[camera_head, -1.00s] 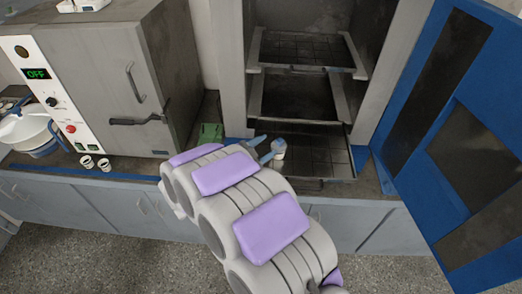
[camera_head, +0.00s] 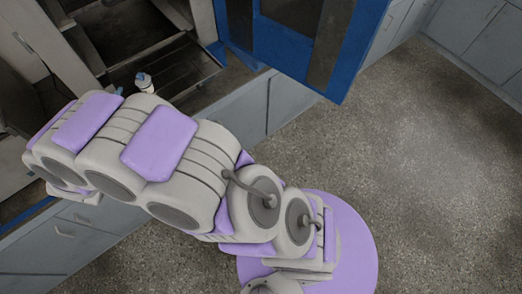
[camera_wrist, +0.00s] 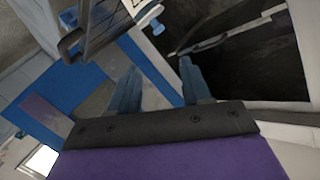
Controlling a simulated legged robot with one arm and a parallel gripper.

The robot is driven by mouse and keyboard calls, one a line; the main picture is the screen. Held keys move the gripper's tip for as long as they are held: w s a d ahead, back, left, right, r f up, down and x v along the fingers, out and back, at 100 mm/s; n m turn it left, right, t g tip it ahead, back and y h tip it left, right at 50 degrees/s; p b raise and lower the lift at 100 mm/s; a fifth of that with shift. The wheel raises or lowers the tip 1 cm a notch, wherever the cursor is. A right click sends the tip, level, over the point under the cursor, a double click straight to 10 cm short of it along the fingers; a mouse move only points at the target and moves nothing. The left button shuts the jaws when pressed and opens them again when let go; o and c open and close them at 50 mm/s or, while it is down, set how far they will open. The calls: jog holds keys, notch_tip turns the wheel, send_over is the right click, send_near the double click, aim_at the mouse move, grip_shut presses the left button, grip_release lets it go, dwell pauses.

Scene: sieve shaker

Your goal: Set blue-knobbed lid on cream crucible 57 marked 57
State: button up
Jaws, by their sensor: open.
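A small white crucible (camera_head: 145,85) stands on the dark shelf at the front of the open cabinet in the head view. A lid with a blue-grey knob (camera_head: 141,76) appears to sit on top of it. In the wrist view the white crucible (camera_wrist: 148,14) and the blue knob (camera_wrist: 157,28) show near the top edge, beyond the fingertips. The number on the crucible cannot be read. My gripper (camera_wrist: 158,82) is open, its two blue-grey fingers apart with nothing between them. It is apart from the crucible. In the head view my arm hides most of the gripper.
The open blue cabinet door (camera_head: 288,38) stands to the right of the shelf. Grey drawers and cupboards (camera_head: 232,122) run below the counter. Speckled floor (camera_head: 420,150) is clear on the right. In the wrist view a dark shelf (camera_wrist: 240,50) lies right of the fingers.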

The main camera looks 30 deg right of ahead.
jog(key=w+a+r+n+g+y, duration=0.1)
jog(key=w+a+r+n+y, duration=0.2)
jog(key=r+y, duration=0.4)
jog(key=s+d+r+n+g+y, duration=0.25)
jog(key=s+n+g+y, duration=0.2)
jog(key=s, duration=0.25)
jog(key=s+d+f+n+g+h+b, duration=0.1)
jog(key=s+d+g, duration=0.4)
jog(key=s+d, duration=0.9)
jog(key=s+d+f+n+g+h+b, duration=0.2)
jog(key=s+d+f+g, duration=0.3)
jog(key=s+d, duration=0.8)
jog(key=shift+s+d+h, duration=0.35)
jog(key=shift+s+h, duration=0.3)
jog(key=shift+s, duration=3.2)
